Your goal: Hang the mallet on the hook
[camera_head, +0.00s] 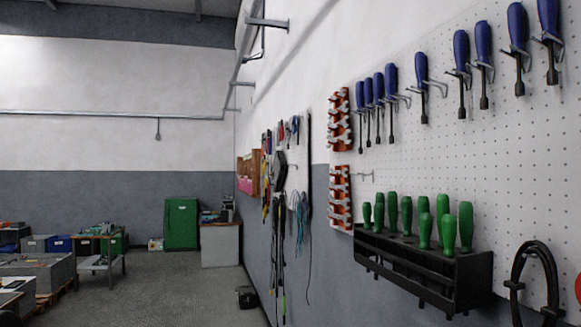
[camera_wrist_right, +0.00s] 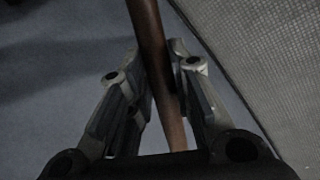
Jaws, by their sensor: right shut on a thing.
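My right gripper (camera_wrist_right: 160,72) shows in the right wrist view, its two fingers closed on a brown wooden handle (camera_wrist_right: 148,25). The handle runs from the top edge down between the fingers. The mallet's head is out of view, and no mallet shows in the head view. In the head view, an empty metal hook (camera_head: 363,176) sticks out of the white pegboard (camera_head: 440,150), right of the lower orange rack. I cannot tell whether it is the task's hook. Neither gripper appears in the head view.
Blue-handled screwdrivers (camera_head: 421,68) hang along the pegboard's top. A black rack (camera_head: 420,265) with green-handled tools juts out below. Orange racks (camera_head: 340,120) hold wrenches. A black cable loop (camera_head: 535,270) hangs at the lower right. Open floor (camera_head: 185,290) lies left of the wall.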

